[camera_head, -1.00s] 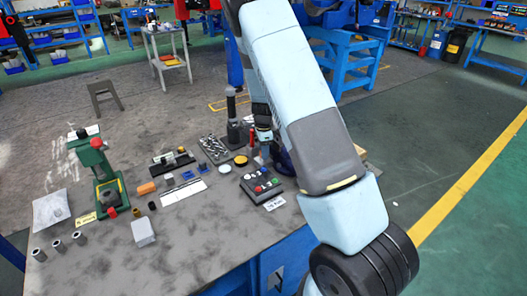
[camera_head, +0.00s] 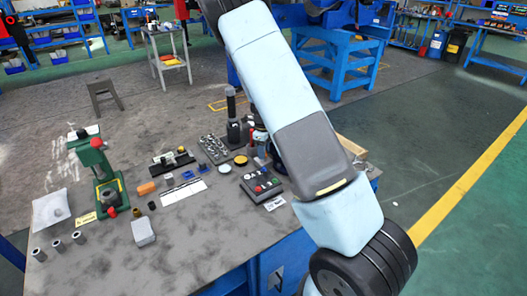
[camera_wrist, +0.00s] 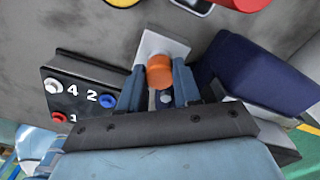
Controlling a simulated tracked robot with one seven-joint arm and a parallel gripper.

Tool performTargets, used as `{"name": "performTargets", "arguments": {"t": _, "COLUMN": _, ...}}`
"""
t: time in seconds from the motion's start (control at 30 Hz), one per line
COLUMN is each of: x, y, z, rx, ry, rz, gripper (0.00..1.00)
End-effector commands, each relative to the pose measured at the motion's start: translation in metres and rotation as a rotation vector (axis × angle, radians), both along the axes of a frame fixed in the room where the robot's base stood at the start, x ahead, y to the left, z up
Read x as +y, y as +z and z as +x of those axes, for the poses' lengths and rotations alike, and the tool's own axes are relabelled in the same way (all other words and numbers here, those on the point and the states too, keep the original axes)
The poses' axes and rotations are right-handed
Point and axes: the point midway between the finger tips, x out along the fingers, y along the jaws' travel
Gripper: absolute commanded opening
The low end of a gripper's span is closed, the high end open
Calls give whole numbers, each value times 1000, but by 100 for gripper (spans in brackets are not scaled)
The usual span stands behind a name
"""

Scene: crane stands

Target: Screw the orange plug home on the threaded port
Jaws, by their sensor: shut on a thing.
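The orange plug (camera_wrist: 159,73) shows in the wrist view, between the fingertips of my gripper (camera_wrist: 160,80). The gripper is shut on it. A pale grey block-like fixture (camera_wrist: 158,43) lies just beyond the plug. The threaded port itself cannot be made out, so I cannot tell how far the plug is seated. In the head view my arm hides the gripper and the plug.
A black button box (camera_wrist: 78,95) with numbered buttons is left of the gripper; it also shows in the head view (camera_head: 275,200). A dark blue body (camera_wrist: 255,75) stands close on the right. A green press (camera_head: 104,185) stands on the bench's left.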

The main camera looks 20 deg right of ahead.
Motion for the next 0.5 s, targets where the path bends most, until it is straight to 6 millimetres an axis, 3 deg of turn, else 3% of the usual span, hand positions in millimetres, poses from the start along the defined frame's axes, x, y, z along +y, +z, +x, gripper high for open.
{"name": "performTargets", "arguments": {"t": 0.23, "x": 0, "y": 0, "z": 0, "rx": 1, "ry": -17, "rz": 0, "gripper": 0}}
{"name": "performTargets", "arguments": {"t": 0.27, "x": 0, "y": 0, "z": 0, "rx": 1, "ry": -17, "rz": 0, "gripper": 34}}
{"name": "performTargets", "arguments": {"t": 0.5, "x": 0, "y": 0, "z": 0, "rx": 0, "ry": -15, "rz": 0, "gripper": 56}}
